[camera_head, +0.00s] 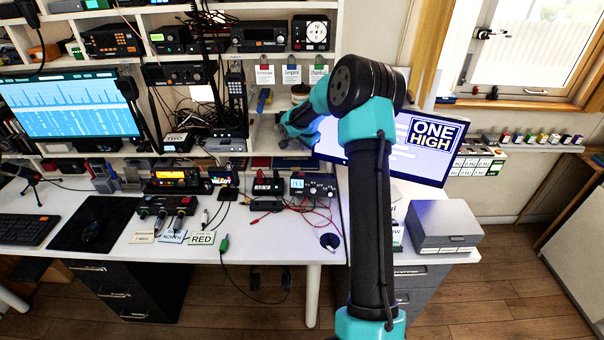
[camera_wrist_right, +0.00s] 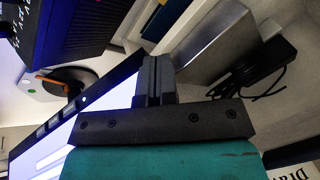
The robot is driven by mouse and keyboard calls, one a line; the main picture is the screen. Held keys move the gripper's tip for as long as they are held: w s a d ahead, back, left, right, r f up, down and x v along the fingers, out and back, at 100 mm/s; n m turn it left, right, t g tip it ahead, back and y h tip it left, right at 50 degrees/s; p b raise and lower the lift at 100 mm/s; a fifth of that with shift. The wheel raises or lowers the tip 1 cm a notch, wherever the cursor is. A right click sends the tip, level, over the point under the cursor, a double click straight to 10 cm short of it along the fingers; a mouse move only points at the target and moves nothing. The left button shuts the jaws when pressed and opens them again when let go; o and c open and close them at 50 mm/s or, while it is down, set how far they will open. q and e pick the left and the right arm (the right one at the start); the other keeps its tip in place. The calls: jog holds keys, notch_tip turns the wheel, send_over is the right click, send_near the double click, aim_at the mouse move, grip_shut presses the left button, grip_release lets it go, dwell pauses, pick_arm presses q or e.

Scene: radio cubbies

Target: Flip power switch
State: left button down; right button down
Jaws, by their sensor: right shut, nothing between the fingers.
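My right gripper (camera_head: 286,142) is at the shelf beside the left edge of the screen reading ONE HIGH (camera_head: 430,140); my own arm covers part of that screen. In the right wrist view the gripper (camera_wrist_right: 152,75) is shut and empty, its fingers close to the dark screen edge (camera_wrist_right: 95,100). I cannot make out which part is the power switch. A bench unit with a lit display (camera_head: 313,186) stands on the desk below the gripper. My left gripper is not in view.
In the right wrist view a grey box (camera_wrist_right: 210,45) and a black block with a cable (camera_wrist_right: 255,68) lie close to the fingers. Red and black leads (camera_head: 300,208) lie on the desk. A grey case (camera_head: 444,226) stands at the right.

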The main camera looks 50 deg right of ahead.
jog(key=shift+s+a+f, duration=0.3)
jog(key=shift+a+f, duration=0.05)
jog(key=shift+f, duration=0.7)
jog(key=shift+s+a+f, duration=0.25)
jog(key=shift+a+f, duration=0.1)
jog(key=shift+f, duration=0.7)
jog(key=shift+s+a+f, duration=0.3)
jog(key=shift+a+f, duration=0.05)
jog(key=shift+f, duration=0.7)
jog(key=shift+s+a+f, duration=0.15)
jog(key=shift+a+f, duration=0.1)
jog(key=shift+f, duration=0.4)
jog(key=shift+r, duration=0.15)
dwell(0.5)
jog(key=shift+d+r, duration=0.25)
jog(key=shift+r, duration=0.3)
jog(key=shift+w+d+r, duration=0.25)
jog(key=shift+r, duration=0.55)
jog(key=shift+w+d+r, duration=0.25)
jog(key=shift+r, duration=0.5)
jog(key=shift+w+d+r, duration=0.25)
jog(key=shift+r, duration=0.55)
jog(key=shift+a+f, duration=0.1)
